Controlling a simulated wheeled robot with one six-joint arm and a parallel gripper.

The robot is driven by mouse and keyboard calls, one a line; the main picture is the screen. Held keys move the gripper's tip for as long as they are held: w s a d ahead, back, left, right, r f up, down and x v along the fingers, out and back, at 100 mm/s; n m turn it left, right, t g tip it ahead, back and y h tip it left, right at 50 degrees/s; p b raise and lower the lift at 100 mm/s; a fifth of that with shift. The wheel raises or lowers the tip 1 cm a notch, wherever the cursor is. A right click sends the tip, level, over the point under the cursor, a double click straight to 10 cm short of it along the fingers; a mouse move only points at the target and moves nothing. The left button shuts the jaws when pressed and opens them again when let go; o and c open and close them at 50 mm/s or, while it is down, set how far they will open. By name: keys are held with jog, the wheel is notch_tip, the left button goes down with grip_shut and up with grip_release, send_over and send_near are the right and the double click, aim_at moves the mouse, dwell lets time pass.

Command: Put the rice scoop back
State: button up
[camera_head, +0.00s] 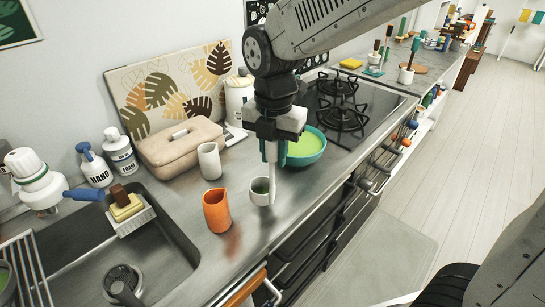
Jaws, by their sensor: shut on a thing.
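My gripper (270,155) points down over the steel counter and is shut on a thin pale thing (272,187), which I take to be the rice scoop. It hangs about upright and shows as a narrow strip. My gripper hides the upper part of the scoop. A teal bowl (316,155) with light green contents stands just right of and behind my gripper.
An orange pitcher (216,211) and a white pitcher (210,162) stand left of the cup. Behind are a beige case (180,145), a leaf-patterned board (160,85) and a white canister (236,98). The sink (75,250) is left, the stove (350,105) right.

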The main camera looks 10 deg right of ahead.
jog(key=shift+w+d, duration=0.1)
jog(key=shift+w, duration=0.5)
jog(key=shift+w+d+f, duration=0.1)
jog(key=shift+w+f, duration=0.25)
jog(key=shift+f, duration=0.5)
jog(key=shift+w+f, duration=0.35)
jog(key=shift+f, duration=0.7)
jog(key=o, duration=1)
jog(key=shift+s+r, duration=0.15)
jog(key=shift+r, duration=3.85)
